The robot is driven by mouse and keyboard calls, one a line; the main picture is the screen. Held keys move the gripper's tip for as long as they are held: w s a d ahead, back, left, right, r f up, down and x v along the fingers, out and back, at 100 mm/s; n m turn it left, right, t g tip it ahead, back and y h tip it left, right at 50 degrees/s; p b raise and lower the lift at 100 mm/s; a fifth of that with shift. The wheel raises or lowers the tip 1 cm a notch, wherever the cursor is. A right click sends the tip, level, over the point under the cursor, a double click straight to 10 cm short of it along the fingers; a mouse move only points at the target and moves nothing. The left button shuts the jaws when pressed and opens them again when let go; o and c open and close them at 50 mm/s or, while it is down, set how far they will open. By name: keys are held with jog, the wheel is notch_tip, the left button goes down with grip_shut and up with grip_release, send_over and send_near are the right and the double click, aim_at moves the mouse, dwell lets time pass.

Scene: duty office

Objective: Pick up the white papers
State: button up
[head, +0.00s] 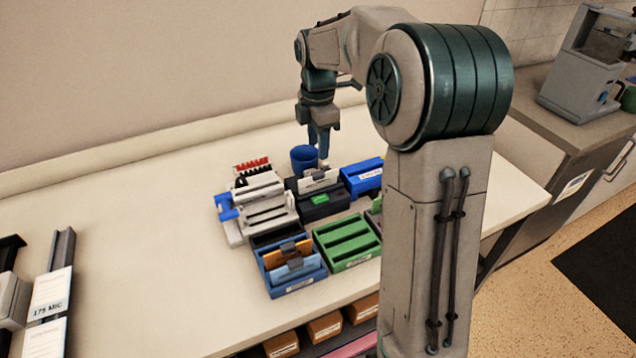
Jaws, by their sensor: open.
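White papers (319,178) stand upright in a dark tray, just in front of a blue cup (303,160). A dark clip-like piece shows at their top edge. My gripper (321,153) points down above the back of the trays, over the papers and close to the right side of the cup. It is open, and nothing shows between its fingers. The fingertips are small in this view, so I cannot tell their exact gap from the papers.
A white machine with blue parts (262,208) stands left of the papers. A blue tray (362,179), a green tray (347,243) and a blue tray with orange and light blue cards (292,286) stand around them. White packs (50,294) lie far left; the table between is clear.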

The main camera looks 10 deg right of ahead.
aim_at(318, 173)
notch_tip(318, 173, down, 10)
jog(key=shift+s+f+p, duration=0.1)
jog(key=shift+f+p, duration=0.05)
jog(key=shift+p, duration=0.55)
grip_shut()
